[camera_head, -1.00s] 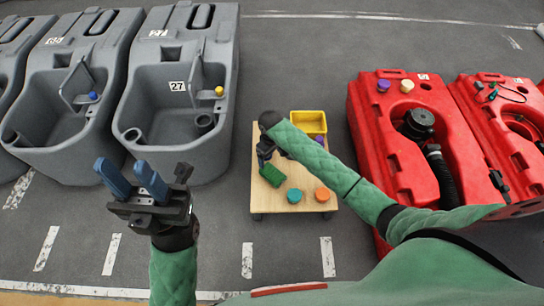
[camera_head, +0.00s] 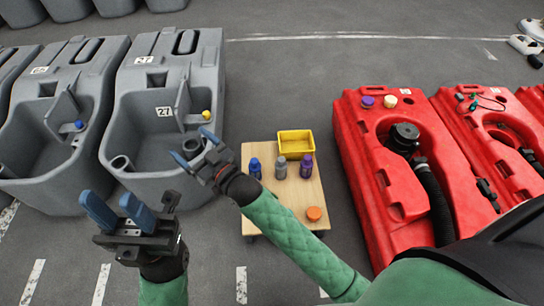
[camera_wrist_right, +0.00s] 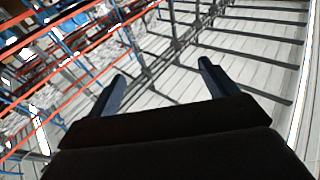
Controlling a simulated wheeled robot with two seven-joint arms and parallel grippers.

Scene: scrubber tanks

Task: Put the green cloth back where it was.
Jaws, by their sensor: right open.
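I do not see the green cloth in either view now; my right forearm covers the lower left part of the small wooden table (camera_head: 282,196). My right gripper (camera_head: 196,148) is open and empty, in front of the grey tank numbered 27 (camera_head: 123,128), left of the table. In the right wrist view, its two fingers (camera_wrist_right: 162,74) stand apart with nothing between them. My left gripper (camera_head: 117,208) is open and empty at the lower left, fingers pointing up.
A yellow bin (camera_head: 295,152) stands at the table's back. Blue (camera_head: 255,168), grey (camera_head: 281,168) and purple (camera_head: 306,167) bottles stand before it, with an orange disc (camera_head: 314,214) nearer. Red tanks (camera_head: 371,160) stand right. Open floor lies behind.

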